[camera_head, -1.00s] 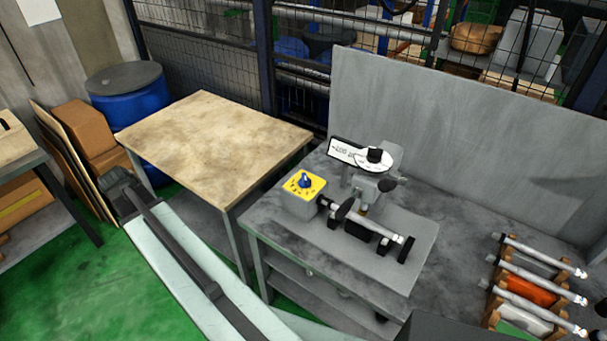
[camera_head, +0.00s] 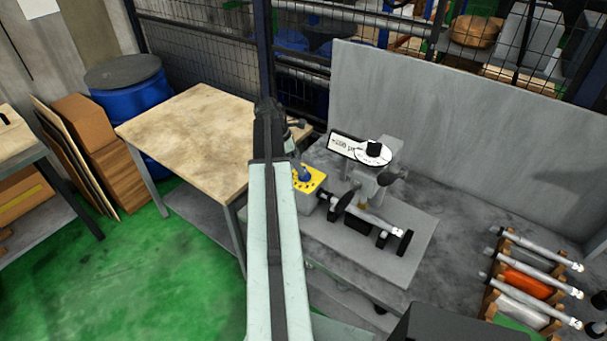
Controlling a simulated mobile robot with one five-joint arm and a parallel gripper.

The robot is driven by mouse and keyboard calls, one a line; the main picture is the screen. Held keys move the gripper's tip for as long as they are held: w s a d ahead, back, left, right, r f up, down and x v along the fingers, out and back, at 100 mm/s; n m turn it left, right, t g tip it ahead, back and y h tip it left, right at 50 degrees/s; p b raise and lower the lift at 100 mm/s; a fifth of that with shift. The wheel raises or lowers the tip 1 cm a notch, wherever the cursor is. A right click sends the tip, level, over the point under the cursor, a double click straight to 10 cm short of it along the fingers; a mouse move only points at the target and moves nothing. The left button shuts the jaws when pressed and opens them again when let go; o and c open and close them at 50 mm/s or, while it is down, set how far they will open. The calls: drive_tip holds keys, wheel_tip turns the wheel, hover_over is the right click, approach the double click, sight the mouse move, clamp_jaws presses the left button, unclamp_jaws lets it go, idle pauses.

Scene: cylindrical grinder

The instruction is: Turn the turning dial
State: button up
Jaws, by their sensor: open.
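A small grinder stands on a grey table (camera_head: 405,280). Its white round dial (camera_head: 372,154) has a black knob on top, beside a tilted readout plate (camera_head: 343,144). A blue knob (camera_head: 304,174) sits on a yellow plate (camera_head: 319,182) at the machine's left end; my arm hides part of that plate's left side. Which of the two is the turning dial cannot be told for sure. My gripper (camera_head: 298,124) is small and dark at the end of my raised arm, open, left of the readout and apart from both dials in the picture.
A metal shaft (camera_head: 378,221) lies across the grinder. A rack with several shafts (camera_head: 540,250) is at the right. A grey back panel (camera_head: 450,140) stands behind the machine. A bare worktable (camera_head: 190,135) and a blue barrel (camera_head: 130,100) are at the left.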

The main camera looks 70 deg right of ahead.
drive_tip(key=b+x, duration=0.4)
drive_tip(key=x, duration=0.1)
drive_tip(key=shift+f, duration=0.25)
drive_tip(key=shift+r, duration=0.1)
drive_tip(key=c, duration=1.2)
drive_tip(key=shift+d, duration=0.4)
drive_tip(key=shift+c, duration=0.6)
drive_tip(key=shift+a, duration=0.3)
drive_tip(key=shift+w+a+m+y, duration=0.15)
drive_tip(key=shift+m+y, duration=0.15)
drive_tip(key=shift+m, duration=0.5)
drive_tip(key=o, duration=1.3)
